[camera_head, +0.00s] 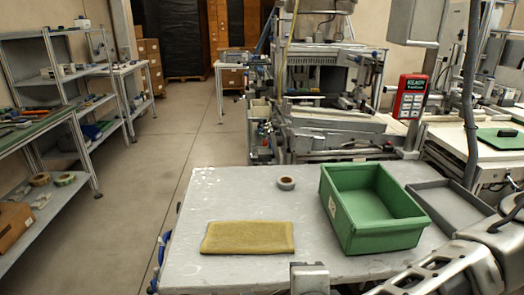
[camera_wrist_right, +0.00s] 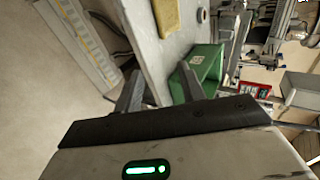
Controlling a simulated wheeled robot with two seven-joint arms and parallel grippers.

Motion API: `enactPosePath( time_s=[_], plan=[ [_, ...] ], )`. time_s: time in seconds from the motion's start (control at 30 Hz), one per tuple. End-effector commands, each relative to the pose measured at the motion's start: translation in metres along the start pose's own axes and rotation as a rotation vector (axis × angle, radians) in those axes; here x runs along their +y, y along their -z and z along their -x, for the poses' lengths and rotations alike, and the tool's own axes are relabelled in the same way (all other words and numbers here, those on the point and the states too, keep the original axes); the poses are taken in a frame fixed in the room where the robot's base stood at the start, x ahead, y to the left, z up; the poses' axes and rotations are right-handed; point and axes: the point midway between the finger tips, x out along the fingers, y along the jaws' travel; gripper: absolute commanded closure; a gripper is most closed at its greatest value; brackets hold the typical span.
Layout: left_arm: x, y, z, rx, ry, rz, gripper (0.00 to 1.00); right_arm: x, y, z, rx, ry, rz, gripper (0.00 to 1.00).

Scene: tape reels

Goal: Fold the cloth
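A mustard-yellow cloth (camera_head: 248,238) lies as a flat, roughly rectangular piece on the grey table, left of the green bin. I cannot tell how many layers it has. Part of the cloth (camera_wrist_right: 167,14) also shows at the top of the right wrist view. My right gripper (camera_wrist_right: 160,82) is open, with its two fingers apart and nothing between them. It is away from the cloth. In the head view my right arm comes in at the lower right; its fingers are not clear there. My left gripper is not in view.
On the table (camera_head: 200,215) are a tape roll (camera_head: 286,183) behind the cloth, an open green bin (camera_head: 373,224) to its right, and a grey tray (camera_head: 452,203) beyond. Machines stand behind the table.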

Motion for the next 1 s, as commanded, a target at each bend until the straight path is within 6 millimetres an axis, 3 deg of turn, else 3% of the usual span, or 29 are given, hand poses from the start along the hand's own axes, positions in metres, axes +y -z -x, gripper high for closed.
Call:
enactPosePath(
  time_s=[0.17, 0.37, 0.47, 0.57, 0.63, 0.7, 0.77, 0.87, 0.93, 0.97, 1.0],
  plan=[
    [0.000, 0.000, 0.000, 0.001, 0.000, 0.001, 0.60, 0.054, -0.031, 0.010, -0.098, -0.266, -0.043, 0.60],
    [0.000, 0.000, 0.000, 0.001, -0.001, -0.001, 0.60, 0.116, -0.077, 0.048, -0.253, -0.634, -0.145, 0.60],
    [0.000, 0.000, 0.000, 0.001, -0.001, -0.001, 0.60, 0.143, -0.110, 0.085, -0.370, -0.884, -0.249, 0.60],
    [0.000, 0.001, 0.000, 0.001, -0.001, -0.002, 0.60, 0.154, -0.151, 0.141, -0.533, -1.204, -0.435, 0.60],
    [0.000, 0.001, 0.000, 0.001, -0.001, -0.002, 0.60, 0.139, -0.178, 0.184, -0.666, -1.454, -0.635, 0.60],
    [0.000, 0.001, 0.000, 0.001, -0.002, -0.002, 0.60, 0.105, -0.198, 0.215, -0.799, -1.689, -0.890, 0.60],
    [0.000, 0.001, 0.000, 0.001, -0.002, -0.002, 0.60, 0.065, -0.205, 0.226, -0.898, -1.859, -1.149, 0.60],
    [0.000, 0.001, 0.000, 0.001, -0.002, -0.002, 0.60, -0.001, -0.194, 0.203, -1.016, -2.065, -1.666, 0.60],
    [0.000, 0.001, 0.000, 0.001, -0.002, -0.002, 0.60, -0.032, -0.172, 0.164, -1.045, -2.130, -2.058, 0.60],
    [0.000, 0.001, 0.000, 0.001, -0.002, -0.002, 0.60, -0.039, -0.160, 0.145, 0.971, 1.988, 2.069, 0.60],
    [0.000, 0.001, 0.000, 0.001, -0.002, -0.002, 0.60, -0.043, -0.143, 0.120, 0.875, 1.812, 2.072, 0.60]
  ],
)
